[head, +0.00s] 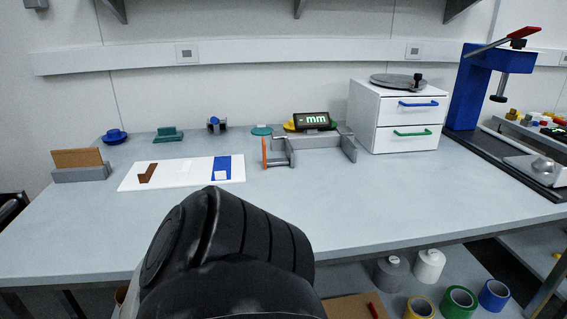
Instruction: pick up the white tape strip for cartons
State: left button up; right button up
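A flat white board (176,181) lies on the table at left of centre. On its middle lies a pale white strip (188,167), hard to tell from the board. A brown bent strip (147,173) lies to its left. To its right is a blue patch (222,162) with a small white piece (221,176) at its lower edge. I cannot tell for sure which white piece is the tape strip for cartons. A black arm link of mine fills the lower middle, in front of the board. Neither gripper shows.
A brown card in a grey holder (82,174) stands left of the board. A grey caliper-like fixture (318,148) and "mm" display (312,120) stand to the right. White drawers (392,118) and a blue press (470,92) stand further right. The right front tabletop (420,205) is clear.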

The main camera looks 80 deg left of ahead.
aim_at(183, 175)
jog(key=i, duration=0.75)
jog(key=u, duration=3.4)
